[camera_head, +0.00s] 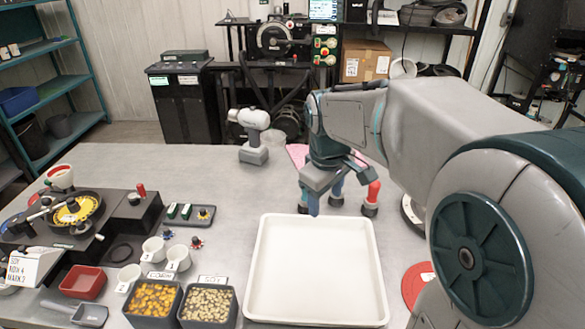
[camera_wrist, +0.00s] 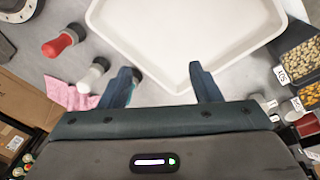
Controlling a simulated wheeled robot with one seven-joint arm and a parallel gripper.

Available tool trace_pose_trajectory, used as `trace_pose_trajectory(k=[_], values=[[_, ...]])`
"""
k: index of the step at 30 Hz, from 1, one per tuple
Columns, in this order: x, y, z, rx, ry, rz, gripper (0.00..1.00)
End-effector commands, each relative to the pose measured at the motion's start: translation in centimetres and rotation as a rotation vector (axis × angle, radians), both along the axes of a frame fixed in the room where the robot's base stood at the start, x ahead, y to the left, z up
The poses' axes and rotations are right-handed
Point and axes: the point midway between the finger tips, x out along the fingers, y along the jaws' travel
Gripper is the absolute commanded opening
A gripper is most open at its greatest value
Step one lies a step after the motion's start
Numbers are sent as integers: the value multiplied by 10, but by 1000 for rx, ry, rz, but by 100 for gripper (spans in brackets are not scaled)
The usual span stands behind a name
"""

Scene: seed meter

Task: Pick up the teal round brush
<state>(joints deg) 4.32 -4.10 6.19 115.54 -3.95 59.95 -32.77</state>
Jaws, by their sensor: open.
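My gripper (camera_head: 314,207) is open above the table, near the tray's far edge. In the wrist view its two fingers (camera_wrist: 160,70) are spread with nothing held between them. The teal round brush (camera_wrist: 136,76) shows only in part in the wrist view, close beside the left finger, which hides much of it. I cannot tell whether the finger touches it. A white-handled brush (camera_wrist: 94,76) and a red-handled brush (camera_wrist: 60,43) stand further left there. In the head view the red-handled brush (camera_head: 372,192) stands right of my gripper, and my gripper covers much of the brush group.
A white tray (camera_head: 254,275) lies in front of my gripper. A pink cloth (camera_wrist: 68,93) lies by the brushes. A grey handheld tool (camera_head: 252,135) stands behind left. Seed bins (camera_head: 180,318), cups and a seed meter (camera_head: 75,215) fill the left. The back left table is clear.

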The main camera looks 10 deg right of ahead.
Motion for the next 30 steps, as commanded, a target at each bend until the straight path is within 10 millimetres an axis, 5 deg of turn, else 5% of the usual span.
trace_pose_trajectory(k=[6, 15, 21, 30], values=[[81, 2, 16, -37, 73, 322, 57], [172, -3, 7, -33, 139, 725, 57], [202, -8, -3, -22, 155, 876, 57], [208, -10, -36, -16, 160, 919, 57]])
